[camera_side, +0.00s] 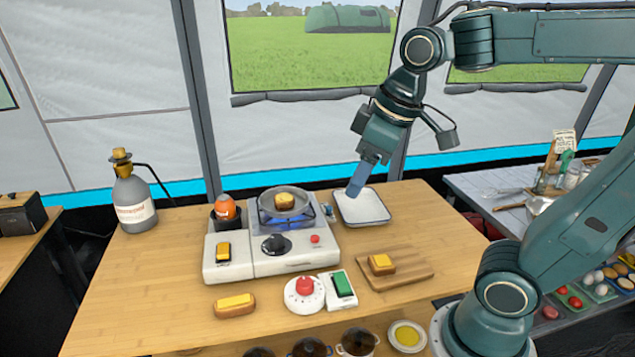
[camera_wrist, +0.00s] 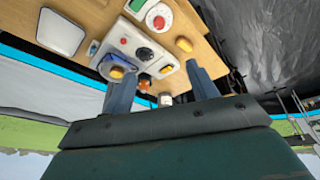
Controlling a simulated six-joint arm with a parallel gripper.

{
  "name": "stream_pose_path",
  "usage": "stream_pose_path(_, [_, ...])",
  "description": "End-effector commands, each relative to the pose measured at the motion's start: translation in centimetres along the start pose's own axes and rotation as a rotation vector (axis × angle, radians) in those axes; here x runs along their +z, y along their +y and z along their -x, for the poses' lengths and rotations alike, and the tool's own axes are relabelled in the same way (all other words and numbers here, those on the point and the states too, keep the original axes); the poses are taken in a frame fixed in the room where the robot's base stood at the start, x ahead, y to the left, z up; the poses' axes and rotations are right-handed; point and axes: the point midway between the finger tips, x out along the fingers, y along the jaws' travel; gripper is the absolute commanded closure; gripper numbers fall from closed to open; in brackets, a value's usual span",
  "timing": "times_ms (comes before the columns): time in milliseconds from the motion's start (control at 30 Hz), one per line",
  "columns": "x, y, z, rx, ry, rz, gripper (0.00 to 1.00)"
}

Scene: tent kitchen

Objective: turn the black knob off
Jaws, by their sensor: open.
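The black knob (camera_side: 276,244) is on the front of the white stove (camera_side: 225,270), below the burner; it also shows in the wrist view (camera_wrist: 144,53). Blue flame (camera_side: 263,217) shows under a grey pan (camera_side: 306,203) holding a piece of yellow-topped bread (camera_side: 285,200). My gripper (camera_side: 355,190) is in the air near the white tray, to the right of and above the stove, apart from the knob. In the wrist view its two fingers (camera_wrist: 157,74) are spread with nothing held between them. The knob's pointer is too small to read.
The white tray (camera_side: 362,220) lies right of the stove. A cutting board (camera_side: 405,272) with bread, a red-knobbed dial (camera_side: 304,294), a green switch (camera_side: 342,284) and another bread piece (camera_side: 235,305) are in front. A grey bottle (camera_side: 134,204) stands at left.

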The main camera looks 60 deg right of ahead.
Motion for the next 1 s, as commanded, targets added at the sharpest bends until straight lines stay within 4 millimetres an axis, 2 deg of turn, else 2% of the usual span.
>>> stream_pose_path(100, [-2.2, 0.9, -0.7, -0.009, -0.039, 0.066, 0.42])
stream_pose_path(467, [-8.3, 3.6, -4.2, -0.055, -0.142, 0.278, 0.42])
stream_pose_path(767, [-12.5, 6.2, -8.8, -0.113, -0.217, 0.449, 0.42])
stream_pose_path(1000, [-14.9, 8.2, -13.5, -0.174, -0.271, 0.584, 0.42])
